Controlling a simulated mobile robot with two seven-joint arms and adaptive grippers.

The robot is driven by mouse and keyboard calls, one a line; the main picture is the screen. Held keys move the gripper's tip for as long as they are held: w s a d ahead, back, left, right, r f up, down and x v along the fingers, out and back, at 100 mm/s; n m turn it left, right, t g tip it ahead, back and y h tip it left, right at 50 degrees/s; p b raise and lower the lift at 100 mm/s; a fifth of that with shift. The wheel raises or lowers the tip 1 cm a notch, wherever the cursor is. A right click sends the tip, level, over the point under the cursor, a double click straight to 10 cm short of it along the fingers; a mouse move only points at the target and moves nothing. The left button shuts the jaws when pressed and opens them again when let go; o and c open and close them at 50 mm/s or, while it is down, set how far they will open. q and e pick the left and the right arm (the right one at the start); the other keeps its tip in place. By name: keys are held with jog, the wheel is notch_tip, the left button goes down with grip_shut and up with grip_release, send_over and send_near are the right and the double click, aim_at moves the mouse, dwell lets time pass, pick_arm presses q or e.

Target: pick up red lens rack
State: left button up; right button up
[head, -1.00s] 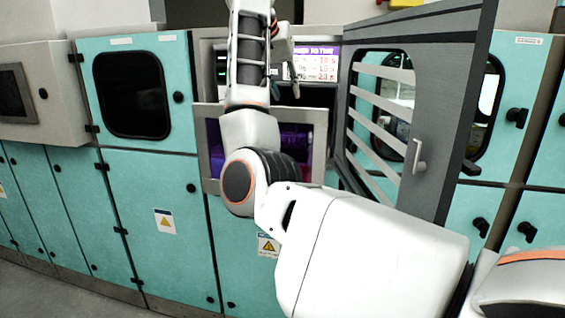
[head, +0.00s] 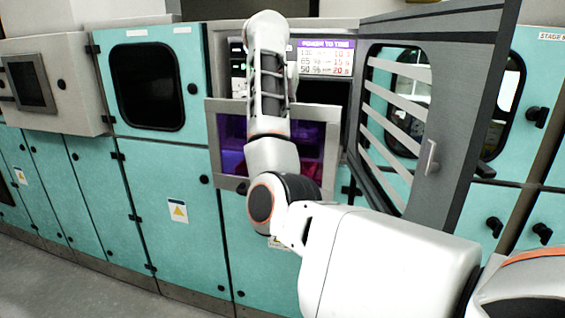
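My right arm comes in from the lower right and reaches up in front of an open machine bay. Its gripper does not show; it is hidden behind or beyond the arm's upper links. My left gripper is not in view. No red lens rack can be made out clearly.
A grey slatted door (head: 462,110) stands open right of the bay. A screen (head: 326,60) with a power and time table sits at the bay's top. Teal cabinets (head: 165,190) line the wall. A grey box with a dark panel (head: 50,90) juts out at left.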

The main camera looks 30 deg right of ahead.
jog(key=shift+w+d+f, duration=0.2)
jog(key=shift+d+f, duration=0.15)
jog(key=shift+f, duration=0.2)
grip_shut()
jog(key=shift+r, duration=0.1)
